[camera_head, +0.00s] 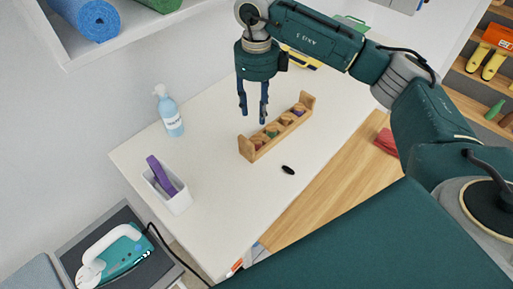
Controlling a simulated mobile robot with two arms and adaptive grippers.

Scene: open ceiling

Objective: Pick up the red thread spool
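A wooden rack (247,150) stands on the white table and holds several small thread spools in a row. A green spool (271,131) sits toward the near end, and reddish or purple spools (286,119) show along the row. They are too small to tell surely which one is the red one. My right gripper (253,117) hangs fingers down, open and empty, appearing above and left of the rack in the picture. Its height over the table is hard to judge. My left gripper is not in view.
On the white table (220,190) are a blue spray bottle (170,117), a white bin (173,198) with a purple item, and a small black object (288,170). A teal iron (125,255) is at lower left. The front of the tabletop is mostly clear.

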